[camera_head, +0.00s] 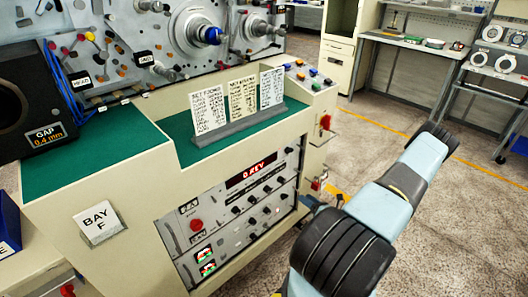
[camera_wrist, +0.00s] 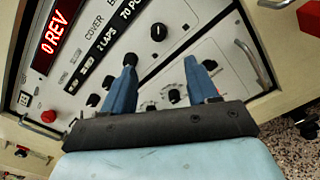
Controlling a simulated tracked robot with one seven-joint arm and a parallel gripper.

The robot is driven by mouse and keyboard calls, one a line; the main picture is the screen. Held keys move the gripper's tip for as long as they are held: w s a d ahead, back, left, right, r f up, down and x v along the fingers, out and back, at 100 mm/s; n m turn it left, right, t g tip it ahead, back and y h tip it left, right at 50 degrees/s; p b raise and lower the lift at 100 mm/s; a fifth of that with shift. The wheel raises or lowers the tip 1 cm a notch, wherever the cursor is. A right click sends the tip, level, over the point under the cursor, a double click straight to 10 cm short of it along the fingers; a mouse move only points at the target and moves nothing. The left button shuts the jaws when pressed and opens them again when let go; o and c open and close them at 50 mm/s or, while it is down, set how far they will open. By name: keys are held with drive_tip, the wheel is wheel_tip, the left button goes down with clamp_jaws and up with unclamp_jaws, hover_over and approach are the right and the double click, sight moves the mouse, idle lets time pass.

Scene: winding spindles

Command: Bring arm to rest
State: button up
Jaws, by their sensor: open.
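My arm reaches in from the lower right in the head view, pale blue with dark joints; its gripper end is not clearly visible there. In the wrist view my gripper (camera_wrist: 160,78) shows two blue fingers, apart and empty. Behind the fingers is the control panel (camera_wrist: 215,50) with black knobs, a red button (camera_wrist: 48,116) and a red "0 REV" display (camera_wrist: 57,30). In the head view the same panel (camera_head: 225,235) is on the front of the cream machine (camera_head: 120,245). The fingers appear in front of the panel; the exact gap cannot be told.
A green worktop (camera_head: 60,172) carries a card holder (camera_head: 240,125) with three cards. A black box (camera_head: 30,100) marked GAP stands at the left. Winding spindles (camera_head: 200,35) stand behind. A workbench (camera_head: 410,42) and shelves are at the back right. Speckled floor is open at the right.

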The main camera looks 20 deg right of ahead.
drive_tip(key=a+r+n+g+y, duration=0.2)
drive_tip(key=a+r+n+g, duration=0.3)
drive_tip(key=r+n, duration=0.5)
drive_tip(key=w+a+r+n+g+y, duration=0.1)
drive_tip(key=a+r+n+g, duration=0.45)
drive_tip(key=r, duration=0.75)
drive_tip(key=a+r+n+g+y, duration=0.2)
drive_tip(key=a+r+n+g, duration=0.5)
drive_tip(key=r, duration=0.5)
drive_tip(key=s+a+r+n+t+h, duration=0.3)
drive_tip(key=s+r+n, duration=0.5)
drive_tip(key=s+r, duration=0.3)
drive_tip(key=s+a+r+n+t+h, duration=0.3)
drive_tip(key=s+r+n+h, duration=0.5)
drive_tip(key=s+r, duration=0.3)
wheel_tip(320, 180, up, 3)
drive_tip(key=shift+a+r, duration=0.1)
drive_tip(key=shift+a, duration=0.8)
